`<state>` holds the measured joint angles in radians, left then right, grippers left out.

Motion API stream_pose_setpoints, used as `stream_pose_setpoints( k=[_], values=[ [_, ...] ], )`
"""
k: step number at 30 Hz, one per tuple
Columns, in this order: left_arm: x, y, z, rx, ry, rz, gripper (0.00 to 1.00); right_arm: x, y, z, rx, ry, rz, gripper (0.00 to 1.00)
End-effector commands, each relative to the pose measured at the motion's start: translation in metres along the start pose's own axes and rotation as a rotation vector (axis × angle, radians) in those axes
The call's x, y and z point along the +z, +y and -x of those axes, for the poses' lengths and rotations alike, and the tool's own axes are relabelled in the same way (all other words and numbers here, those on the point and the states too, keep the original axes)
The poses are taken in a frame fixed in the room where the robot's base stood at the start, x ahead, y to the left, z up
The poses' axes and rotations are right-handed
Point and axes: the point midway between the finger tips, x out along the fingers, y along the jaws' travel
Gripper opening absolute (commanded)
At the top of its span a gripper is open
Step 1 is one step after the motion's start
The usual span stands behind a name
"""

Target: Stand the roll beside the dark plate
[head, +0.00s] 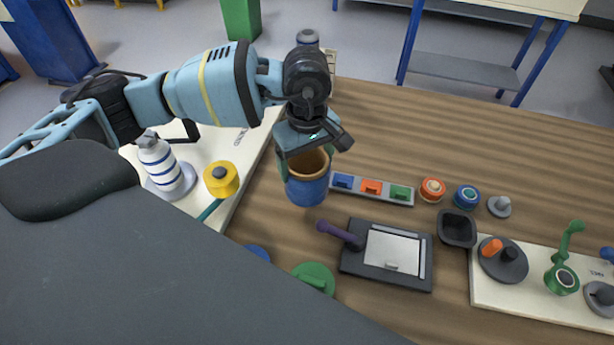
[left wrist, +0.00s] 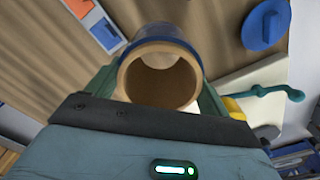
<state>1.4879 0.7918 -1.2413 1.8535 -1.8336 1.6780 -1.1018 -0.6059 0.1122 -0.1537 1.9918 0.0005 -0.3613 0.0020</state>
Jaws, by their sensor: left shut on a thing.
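The roll (head: 308,190) is a blue cylinder with a tan hollow core. My left gripper (head: 308,163) is shut on its upper part, with a finger on either side. The roll looks roughly upright, open end up. In the left wrist view the roll (left wrist: 160,82) sits between the two fingers, its core facing the camera. The dark plate (head: 354,263) lies on the table to the right of and nearer than the roll; it carries a pale panel and a purple handle. I cannot tell whether the roll's base touches the table. My right gripper is not in view.
A strip with blue, orange and green blocks (head: 372,188) lies just right of the roll. A green round piece (head: 314,276) lies left of the plate. A dark tray (head: 457,230) and a white board (head: 490,292) are at the right. Bare wood shows between roll and plate.

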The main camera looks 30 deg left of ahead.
Motion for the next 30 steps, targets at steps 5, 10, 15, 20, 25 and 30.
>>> stream_pose_setpoints(
  k=[5, 10, 15, 20, 25, 30],
  values=[
    [0.000, 0.001, -0.005, 0.004, 0.001, 0.000, 0.51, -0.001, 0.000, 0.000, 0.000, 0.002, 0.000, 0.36],
    [0.000, 0.000, -0.013, 0.001, 0.000, 0.000, 0.51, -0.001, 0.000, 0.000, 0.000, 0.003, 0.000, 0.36],
    [0.000, 0.000, -0.035, 0.000, 0.000, 0.002, 0.51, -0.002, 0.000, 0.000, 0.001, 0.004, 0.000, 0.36],
    [0.000, 0.001, -0.043, 0.003, 0.000, 0.001, 0.51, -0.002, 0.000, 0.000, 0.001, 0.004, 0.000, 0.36],
    [0.000, 0.001, -0.043, 0.003, 0.000, 0.001, 0.51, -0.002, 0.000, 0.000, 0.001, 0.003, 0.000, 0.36],
    [0.000, 0.000, -0.048, 0.001, 0.000, 0.001, 0.82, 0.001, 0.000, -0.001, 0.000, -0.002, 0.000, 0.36]
  ],
)
